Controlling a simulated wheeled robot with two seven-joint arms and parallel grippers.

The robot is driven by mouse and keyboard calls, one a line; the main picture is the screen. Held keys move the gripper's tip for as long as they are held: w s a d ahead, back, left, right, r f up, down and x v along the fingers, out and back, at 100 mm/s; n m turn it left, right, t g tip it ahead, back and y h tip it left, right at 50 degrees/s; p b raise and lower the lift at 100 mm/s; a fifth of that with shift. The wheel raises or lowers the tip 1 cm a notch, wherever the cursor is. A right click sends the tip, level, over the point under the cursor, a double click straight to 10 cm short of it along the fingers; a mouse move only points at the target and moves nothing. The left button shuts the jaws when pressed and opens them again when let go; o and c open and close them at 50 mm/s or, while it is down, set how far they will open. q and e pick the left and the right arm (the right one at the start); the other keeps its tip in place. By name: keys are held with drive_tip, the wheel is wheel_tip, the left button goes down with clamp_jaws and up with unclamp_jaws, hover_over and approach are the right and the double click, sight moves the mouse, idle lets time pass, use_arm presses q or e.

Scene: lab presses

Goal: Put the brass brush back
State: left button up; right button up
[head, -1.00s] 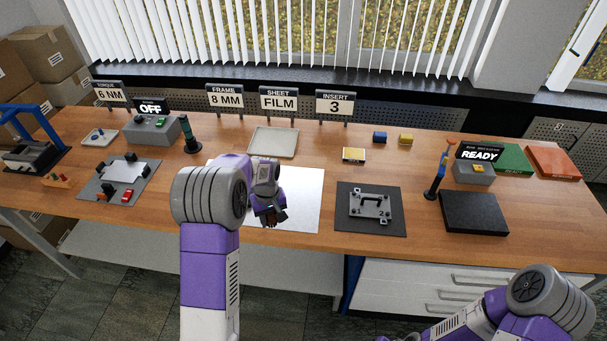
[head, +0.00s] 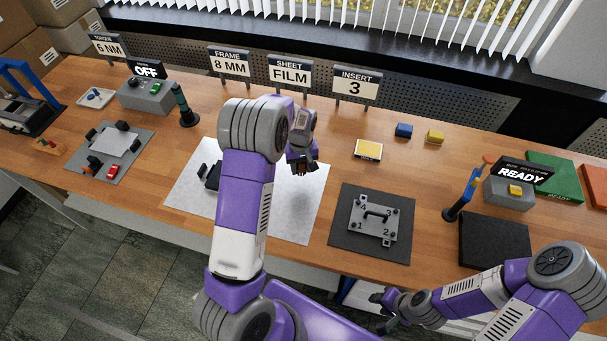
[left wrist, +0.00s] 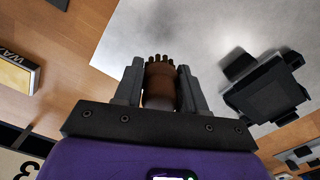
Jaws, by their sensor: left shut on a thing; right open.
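My left gripper (head: 302,168) is above the back right part of the white sheet (head: 300,215) in the head view. In the left wrist view the gripper (left wrist: 160,80) is shut on the brass brush (left wrist: 160,88), a brown cylinder with a ring of dark tufts at its far end. Only a small brownish part of the brush shows between the fingers in the head view. My right gripper (head: 385,307) is open and empty in front of the table's front edge.
A black device (head: 211,175) stands on the sheet, partly behind my left arm. A dark mat with a numbered metal plate (head: 374,219) lies to the right. A yellow-topped box (head: 368,149) and a blue block (head: 404,130) lie behind it. A dark green-topped post (head: 185,108) stands left.

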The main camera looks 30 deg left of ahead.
sight(301, 182)
use_arm(q)
wheel_tip(301, 182, down, 6)
drive_tip(key=shift+w+r, duration=0.1)
idle(0.4)
drive_tip(key=shift+b, duration=0.3)
drive_tip(key=o, duration=1)
drive_tip(key=shift+r, duration=0.1)
wheel_tip(301, 182, up, 12)
drive_tip(key=shift+f+p, duration=0.1)
drive_tip(key=shift+p, duration=0.5)
